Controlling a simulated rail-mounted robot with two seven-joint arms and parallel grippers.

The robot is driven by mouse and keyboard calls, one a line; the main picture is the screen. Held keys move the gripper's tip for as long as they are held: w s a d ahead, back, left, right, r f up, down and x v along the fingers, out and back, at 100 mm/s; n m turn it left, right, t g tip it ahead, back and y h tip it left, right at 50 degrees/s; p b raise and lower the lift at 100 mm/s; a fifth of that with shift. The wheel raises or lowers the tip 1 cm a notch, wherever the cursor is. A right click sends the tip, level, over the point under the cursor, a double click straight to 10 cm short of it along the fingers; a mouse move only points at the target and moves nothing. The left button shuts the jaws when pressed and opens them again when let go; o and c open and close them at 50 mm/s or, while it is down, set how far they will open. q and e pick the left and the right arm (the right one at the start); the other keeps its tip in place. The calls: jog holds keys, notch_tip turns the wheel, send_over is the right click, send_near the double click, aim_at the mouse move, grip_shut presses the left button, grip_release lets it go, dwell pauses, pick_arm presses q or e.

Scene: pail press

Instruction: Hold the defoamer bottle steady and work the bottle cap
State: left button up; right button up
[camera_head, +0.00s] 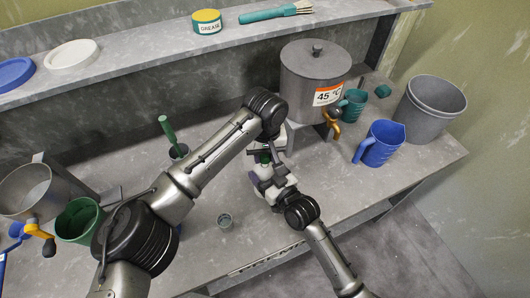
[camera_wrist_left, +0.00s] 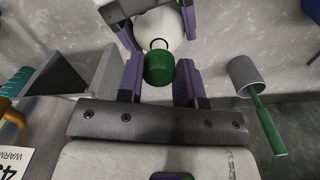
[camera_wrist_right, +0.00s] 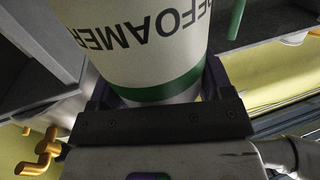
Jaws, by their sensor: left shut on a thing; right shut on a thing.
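The white defoamer bottle (camera_wrist_right: 140,50), with dark lettering and a green band, fills the right wrist view. My right gripper (camera_wrist_right: 155,98) is shut around its body. My left gripper (camera_wrist_left: 159,85) is shut on the green bottle cap (camera_wrist_left: 159,69), which lies between its fingers in the left wrist view. The white bottle top (camera_wrist_left: 165,22) shows behind the cap, with a dark ring at the cap's edge. I cannot tell whether the cap is seated or loose. In the head view the cap (camera_head: 265,158) is small and my grippers hide most of the bottle.
A grey 45 °C urn (camera_head: 303,85) with an orange tap stands behind my grippers. A blue jug (camera_head: 379,143) and grey pail (camera_head: 430,108) are to the right.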

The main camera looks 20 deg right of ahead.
pick_arm(q)
jog(key=shift+f, duration=0.85)
jog(key=shift+f, duration=0.4)
